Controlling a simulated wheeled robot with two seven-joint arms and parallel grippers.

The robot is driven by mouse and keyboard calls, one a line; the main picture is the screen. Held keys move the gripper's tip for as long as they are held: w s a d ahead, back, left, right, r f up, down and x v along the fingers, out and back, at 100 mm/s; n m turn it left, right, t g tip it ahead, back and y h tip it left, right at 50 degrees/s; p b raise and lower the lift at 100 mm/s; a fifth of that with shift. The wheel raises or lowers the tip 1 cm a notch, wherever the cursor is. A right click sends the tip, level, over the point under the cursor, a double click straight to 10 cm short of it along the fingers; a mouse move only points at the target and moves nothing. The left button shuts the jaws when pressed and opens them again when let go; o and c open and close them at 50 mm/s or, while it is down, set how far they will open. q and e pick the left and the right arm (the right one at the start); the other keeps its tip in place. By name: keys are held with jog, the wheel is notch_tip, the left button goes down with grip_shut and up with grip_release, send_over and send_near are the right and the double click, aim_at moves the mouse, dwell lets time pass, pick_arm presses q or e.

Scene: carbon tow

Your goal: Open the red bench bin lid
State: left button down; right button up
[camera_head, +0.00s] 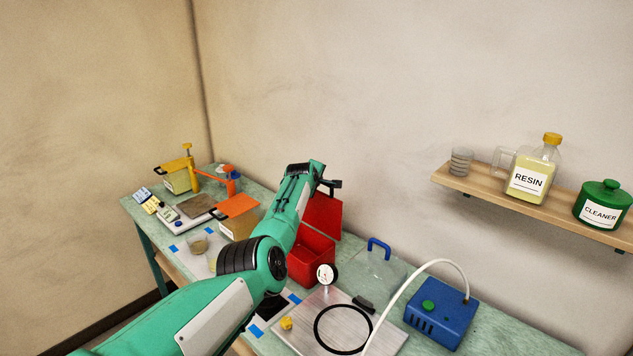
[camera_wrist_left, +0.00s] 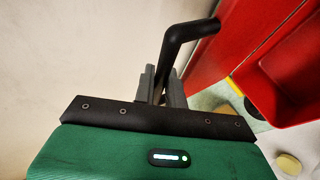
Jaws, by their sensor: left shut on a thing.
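The red bench bin (camera_head: 309,262) stands on the bench, and its open inside shows. Its red lid (camera_head: 323,215) is raised at the back of the bin, roughly upright. The lid's black handle (camera_wrist_left: 183,38) shows in the left wrist view, beside the red lid (camera_wrist_left: 244,40) and the bin (camera_wrist_left: 288,92). My left gripper (camera_wrist_left: 166,88) is shut on the handle; in the head view it (camera_head: 328,184) is at the lid's top edge. My left forearm hides part of the bin's left side. My right gripper is not in view.
A blue-handled clear plate (camera_head: 378,268) and a blue pump box (camera_head: 441,311) with a white hose stand to the right. A metal plate with a dial gauge (camera_head: 327,273) lies in front. An orange-lidded box (camera_head: 237,212) is left of the bin. A wall shelf (camera_head: 540,206) holds jars.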

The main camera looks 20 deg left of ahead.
pick_arm(q)
jog(key=c, duration=1.7)
grip_release()
jog(key=shift+w+d+r, duration=0.1)
jog(key=shift+o, duration=1.2)
jog(key=shift+w, duration=0.1)
jog(key=shift+w+d+f, duration=0.1)
jog(key=shift+f, duration=0.1)
jog(key=shift+s+r, duration=0.2)
jog(key=shift+s, duration=0.15)
jog(key=b+v, duration=0.3)
jog(key=v, duration=1)
